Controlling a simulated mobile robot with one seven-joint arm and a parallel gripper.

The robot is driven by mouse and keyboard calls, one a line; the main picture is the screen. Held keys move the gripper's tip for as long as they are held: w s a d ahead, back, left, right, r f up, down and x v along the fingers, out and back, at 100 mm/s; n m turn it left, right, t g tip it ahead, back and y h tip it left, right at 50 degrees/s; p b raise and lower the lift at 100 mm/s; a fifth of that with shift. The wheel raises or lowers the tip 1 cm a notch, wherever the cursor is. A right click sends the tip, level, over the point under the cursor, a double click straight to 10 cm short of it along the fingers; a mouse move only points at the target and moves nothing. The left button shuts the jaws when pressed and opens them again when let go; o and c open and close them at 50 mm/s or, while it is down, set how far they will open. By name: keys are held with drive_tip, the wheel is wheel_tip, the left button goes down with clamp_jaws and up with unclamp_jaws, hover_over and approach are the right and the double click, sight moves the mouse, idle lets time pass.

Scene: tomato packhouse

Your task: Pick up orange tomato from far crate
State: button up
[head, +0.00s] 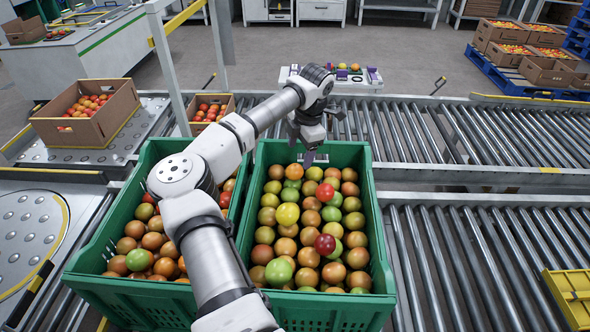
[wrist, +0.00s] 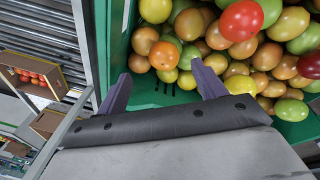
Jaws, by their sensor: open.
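Two green crates stand side by side: a left one (head: 88,240) and a right one (head: 381,235), both holding tomatoes of mixed colours. My gripper (head: 309,157) is at the back edge of the right crate, pointing down. A bright orange tomato (head: 294,171) lies at that crate's back end, just beside the gripper. In the wrist view, this orange tomato (wrist: 164,56) lies ahead of the gap between my open purple fingers (wrist: 160,84), with nothing held. The wrist view also shows the green crate wall (wrist: 118,38) close to the left finger.
A red tomato (head: 325,193) and a yellow one (head: 287,214) sit high on the right crate's pile. Roller conveyors (head: 470,250) run right and behind. Cardboard boxes (head: 118,105) stand back left. A small white tray (head: 372,82) lies behind.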

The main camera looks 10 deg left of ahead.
sight(296, 166)
drive_tip(key=f, duration=0.1)
drive_tip(key=f+p, duration=0.1)
drive_tip(key=f, duration=0.1)
drive_tip(key=a+f+p, duration=0.1)
drive_tip(key=f, duration=0.1)
drive_tip(key=shift+s+f, duration=0.2)
drive_tip(key=shift+s, duration=0.15)
drive_tip(key=shift+f, duration=0.45)
drive_tip(key=c, duration=0.8)
